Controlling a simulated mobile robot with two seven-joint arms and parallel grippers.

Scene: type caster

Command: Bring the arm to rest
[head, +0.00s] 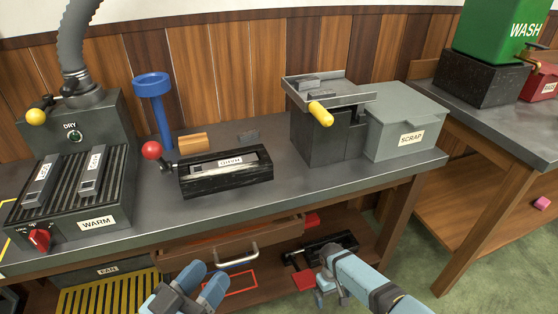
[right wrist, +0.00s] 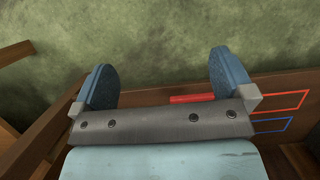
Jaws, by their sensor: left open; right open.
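My left gripper (head: 203,280) is at the bottom of the head view, low in front of the bench's drawer. Its blue fingers are apart and I see nothing held between them. My right gripper (head: 322,288) is to its right, below the bench top and in front of the lower shelf, with its arm running to the lower right. In the right wrist view the right gripper (right wrist: 163,84) has its two blue fingers wide apart with nothing between them. Green floor and a wooden board with red and blue outlines show beyond.
The bench top (head: 280,190) carries a DRY/WARM unit (head: 80,190), a black tray block (head: 228,178), a blue stand (head: 155,95), a grey machine with a yellow handle (head: 320,113) and a SCRAP box (head: 400,135). A drawer (head: 220,242) with a handle sits below. The WASH bench stands right.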

